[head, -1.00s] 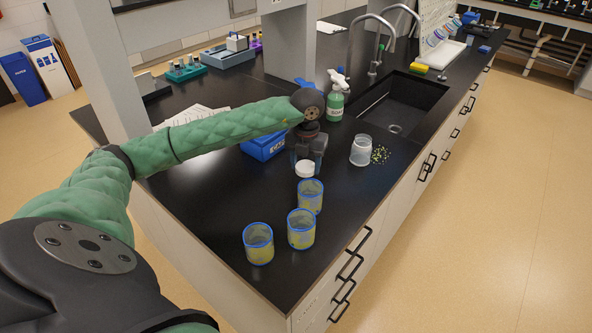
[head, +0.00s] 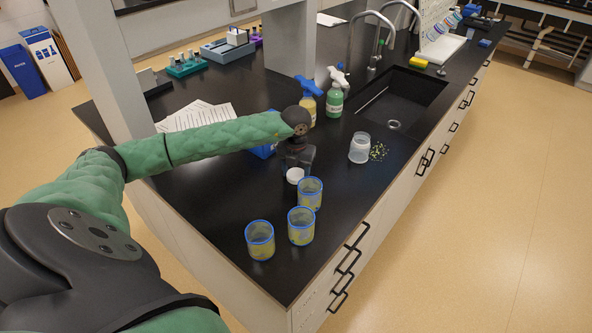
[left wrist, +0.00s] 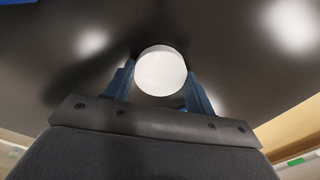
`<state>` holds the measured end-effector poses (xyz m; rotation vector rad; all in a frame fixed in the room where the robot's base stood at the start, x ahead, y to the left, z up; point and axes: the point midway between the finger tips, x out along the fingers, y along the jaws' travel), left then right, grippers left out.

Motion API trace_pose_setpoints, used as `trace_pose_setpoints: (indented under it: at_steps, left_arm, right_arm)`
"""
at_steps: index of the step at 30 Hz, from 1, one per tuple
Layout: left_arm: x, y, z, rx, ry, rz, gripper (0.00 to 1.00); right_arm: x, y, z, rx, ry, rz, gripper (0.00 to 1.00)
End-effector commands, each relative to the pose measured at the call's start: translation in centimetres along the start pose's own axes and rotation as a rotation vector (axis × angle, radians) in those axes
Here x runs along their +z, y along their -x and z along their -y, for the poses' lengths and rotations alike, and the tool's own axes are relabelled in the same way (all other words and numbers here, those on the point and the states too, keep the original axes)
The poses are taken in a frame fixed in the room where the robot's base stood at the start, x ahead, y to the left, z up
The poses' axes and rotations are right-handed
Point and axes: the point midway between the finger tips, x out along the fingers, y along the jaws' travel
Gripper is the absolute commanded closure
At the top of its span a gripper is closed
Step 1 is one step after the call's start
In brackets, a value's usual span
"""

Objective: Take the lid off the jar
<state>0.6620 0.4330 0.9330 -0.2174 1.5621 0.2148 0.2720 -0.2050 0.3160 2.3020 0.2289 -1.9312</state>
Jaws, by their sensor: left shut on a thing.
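My left gripper (head: 296,171) is shut on a round white lid (head: 295,175) above the black bench, behind the blue-rimmed cups. In the left wrist view the white lid (left wrist: 161,71) sits between the two blue fingers. A translucent whitish jar (head: 359,149) stands to the right of the gripper, apart from it. I cannot tell for sure whether the lid belongs to this jar. No jar shows beneath the lid. Whether the lid touches the bench is unclear. My right gripper is out of view.
Blue-rimmed cups (head: 260,240) stand in front of the gripper. Small green-yellow bits (head: 379,151) lie beside the jar. An amber bottle (head: 308,103) and a green bottle (head: 335,102) stand behind. A sink (head: 402,100) is at the back right. Bench left of the cups is clear.

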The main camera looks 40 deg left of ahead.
Motion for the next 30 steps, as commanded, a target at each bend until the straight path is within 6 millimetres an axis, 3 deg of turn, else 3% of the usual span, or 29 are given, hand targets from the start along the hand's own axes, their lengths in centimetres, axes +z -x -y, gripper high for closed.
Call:
trace_pose_setpoints:
  at_steps: [10, 11, 14, 28, 30]
  left_arm:
    - [0.0, -0.3, 0.0, 0.0, 0.0, 0.0, 0.73]
    - [0.0, -0.2, 0.0, 0.0, 0.0, 0.0, 0.44]
    - [0.0, -0.2, 0.0, 0.0, 0.0, -0.001, 0.24]
    - [0.0, 0.1, 0.0, 0.0, 0.0, -0.001, 0.24]
    - [0.0, 0.3, 0.0, 0.0, 0.0, 0.0, 0.24]
  right_arm:
    - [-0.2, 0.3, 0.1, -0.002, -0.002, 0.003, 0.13]
    - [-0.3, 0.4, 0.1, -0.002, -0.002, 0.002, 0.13]
    - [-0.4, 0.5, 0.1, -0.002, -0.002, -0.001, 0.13]
    - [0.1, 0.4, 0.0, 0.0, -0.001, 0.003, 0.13]
    - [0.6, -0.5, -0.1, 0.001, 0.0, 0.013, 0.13]
